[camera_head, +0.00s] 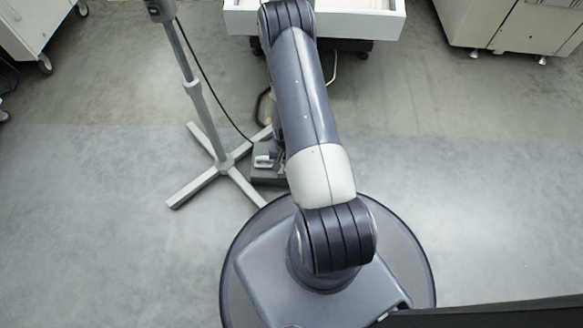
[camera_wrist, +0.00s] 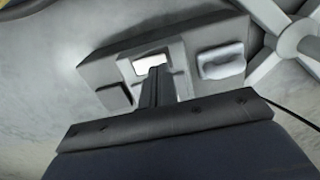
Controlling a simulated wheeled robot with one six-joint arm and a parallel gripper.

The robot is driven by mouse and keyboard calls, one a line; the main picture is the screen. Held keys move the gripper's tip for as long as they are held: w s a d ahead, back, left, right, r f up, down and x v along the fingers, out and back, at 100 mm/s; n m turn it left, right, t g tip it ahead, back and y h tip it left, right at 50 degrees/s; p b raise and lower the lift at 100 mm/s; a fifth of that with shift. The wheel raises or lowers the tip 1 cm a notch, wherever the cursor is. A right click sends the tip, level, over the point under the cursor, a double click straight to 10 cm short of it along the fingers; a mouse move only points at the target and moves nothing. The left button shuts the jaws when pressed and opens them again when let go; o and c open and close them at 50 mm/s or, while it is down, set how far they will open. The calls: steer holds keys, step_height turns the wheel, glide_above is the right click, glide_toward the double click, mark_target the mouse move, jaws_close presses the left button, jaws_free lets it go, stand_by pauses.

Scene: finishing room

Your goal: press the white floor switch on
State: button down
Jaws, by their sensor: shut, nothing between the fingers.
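A dark grey switch box (camera_wrist: 105,65) lies on the floor beside the stand; it also shows in the head view (camera_head: 268,179), partly behind my arm. In the wrist view, a raised middle panel on it holds a bright white switch (camera_wrist: 150,63). A pale grey rocker (camera_wrist: 222,62) sits to the right, a dark one (camera_wrist: 115,97) to the left. My gripper (camera_wrist: 156,73) is shut and empty, its fingertips in front of the white switch and hiding part of it. I cannot tell whether they touch it. In the head view my arm hides the white switch.
A grey stand (camera_head: 228,163) with crossed feet stands left of the box, a black cable running down to the floor. A white cart (camera_head: 330,22) is at the back, cabinets (camera_head: 505,25) at back right. Floor on the right is clear.

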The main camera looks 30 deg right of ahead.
steer(key=shift+f+b, duration=0.8)
steer(key=shift+f, duration=0.1)
stand_by(0.5)
steer(key=shift+r, duration=0.1)
steer(key=shift+r+p, duration=2.25)
steer(key=shift+r, duration=1.2)
steer(key=shift+f, duration=0.15)
step_height(320, 180, down, 7)
steer(key=b, duration=0.4)
steer(key=shift+b, duration=0.3)
